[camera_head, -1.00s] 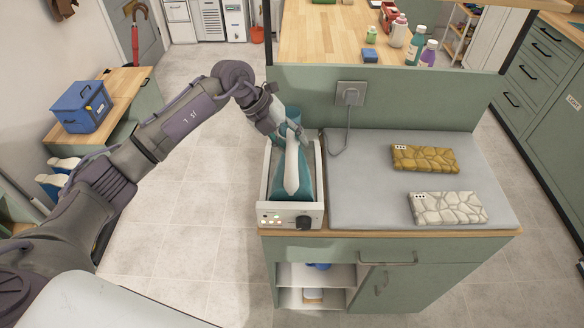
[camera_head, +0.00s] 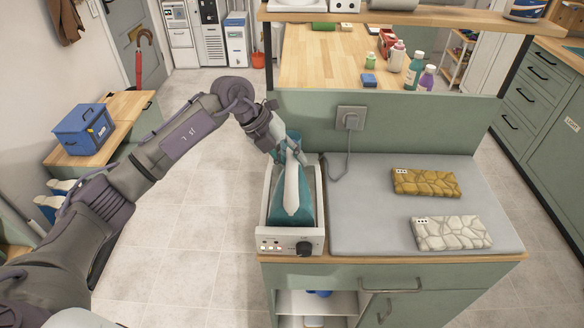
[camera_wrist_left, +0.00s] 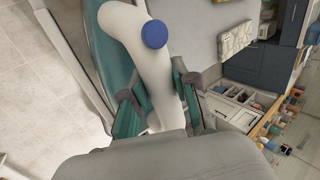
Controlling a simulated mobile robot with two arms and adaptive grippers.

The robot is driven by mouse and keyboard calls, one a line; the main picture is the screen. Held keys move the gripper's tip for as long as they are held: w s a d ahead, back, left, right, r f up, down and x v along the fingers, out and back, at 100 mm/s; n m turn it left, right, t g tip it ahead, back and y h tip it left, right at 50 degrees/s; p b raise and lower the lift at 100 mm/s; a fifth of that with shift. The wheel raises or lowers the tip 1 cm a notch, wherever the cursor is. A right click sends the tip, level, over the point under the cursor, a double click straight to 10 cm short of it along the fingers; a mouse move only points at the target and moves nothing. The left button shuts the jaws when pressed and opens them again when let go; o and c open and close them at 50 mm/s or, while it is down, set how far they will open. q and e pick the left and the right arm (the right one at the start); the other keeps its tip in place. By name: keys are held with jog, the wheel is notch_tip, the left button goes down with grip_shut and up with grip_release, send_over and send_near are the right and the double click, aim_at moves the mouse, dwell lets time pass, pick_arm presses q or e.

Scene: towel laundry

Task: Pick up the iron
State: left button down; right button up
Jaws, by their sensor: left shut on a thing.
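The iron (camera_head: 291,190) has a white handle and a teal body. It sits in or just over its white docking station (camera_head: 289,247), which has a dark knob at the front; I cannot tell whether it touches the base. My left gripper (camera_head: 293,163) reaches down from the upper left and is shut on the rear part of the handle. In the left wrist view the iron's white handle (camera_wrist_left: 137,38), with a blue round button, runs between the two teal-padded fingers (camera_wrist_left: 160,105). My right gripper is not in view.
The grey ironing surface (camera_head: 370,215) lies right of the station. A golden stone-patterned folded towel (camera_head: 425,182) and a white one (camera_head: 451,233) lie on it. A cord runs to a wall socket (camera_head: 350,118). Bottles (camera_head: 414,68) stand on the wooden counter behind the panel.

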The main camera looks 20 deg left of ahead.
pick_arm(q)
notch_tip(320, 180, up, 3)
jog(key=shift+d+f+b, duration=0.1)
jog(key=shift+f+b, duration=0.1)
jog(key=shift+b, duration=0.2)
jog(key=s+d+r+b, duration=0.3)
jog(key=s+d+r, duration=0.4)
jog(key=d, duration=0.1)
jog(key=shift+s+d, duration=0.25)
jog(key=shift+d, duration=0.15)
jog(key=c, duration=1.4)
grip_release()
grip_shut()
